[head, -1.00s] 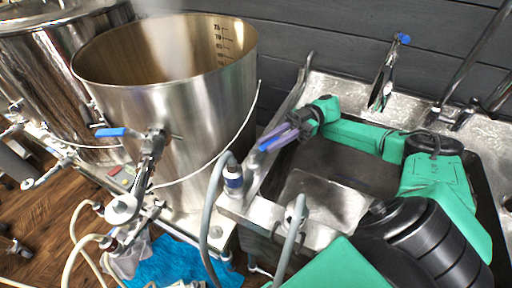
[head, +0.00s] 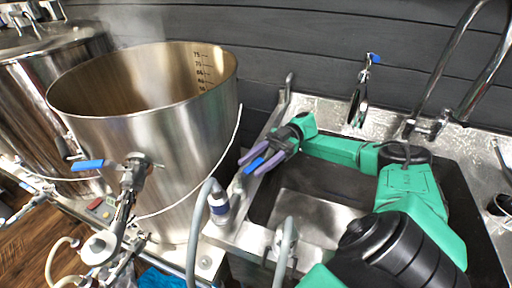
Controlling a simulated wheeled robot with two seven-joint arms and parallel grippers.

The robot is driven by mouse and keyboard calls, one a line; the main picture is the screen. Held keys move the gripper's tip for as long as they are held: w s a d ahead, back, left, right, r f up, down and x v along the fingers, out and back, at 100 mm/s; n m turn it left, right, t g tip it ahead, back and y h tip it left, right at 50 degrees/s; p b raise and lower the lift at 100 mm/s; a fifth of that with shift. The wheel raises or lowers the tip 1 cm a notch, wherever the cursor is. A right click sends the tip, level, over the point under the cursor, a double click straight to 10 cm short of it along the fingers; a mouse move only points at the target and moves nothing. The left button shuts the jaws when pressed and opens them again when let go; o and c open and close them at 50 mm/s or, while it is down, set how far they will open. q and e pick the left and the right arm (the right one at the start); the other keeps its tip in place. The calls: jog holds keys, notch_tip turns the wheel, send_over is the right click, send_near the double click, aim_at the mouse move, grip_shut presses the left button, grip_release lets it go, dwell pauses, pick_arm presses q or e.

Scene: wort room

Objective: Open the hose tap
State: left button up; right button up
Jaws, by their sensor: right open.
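The hose tap (head: 239,186) stands at the sink's near left corner, with a blue lever (head: 256,164) pointing up and right. A grey hose (head: 195,235) with a blue-and-white fitting (head: 219,206) is beside it. My right gripper (head: 253,163) has its purple fingers apart, with the blue lever showing between them. Whether either finger touches the lever, I cannot tell. My right arm reaches across the sink from the right. My left gripper is not in view.
A big open steel kettle (head: 160,120) stands left of the sink, with a blue-handled valve (head: 90,166). A steel sink (head: 315,212) lies under my right arm. A blue-topped fitting (head: 362,90) and a tall faucet (head: 440,75) stand at the back.

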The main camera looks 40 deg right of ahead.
aim_at(256, 163)
notch_tip(256, 163, up, 20)
jog(key=p, duration=1.7)
jog(key=shift+p, duration=0.4)
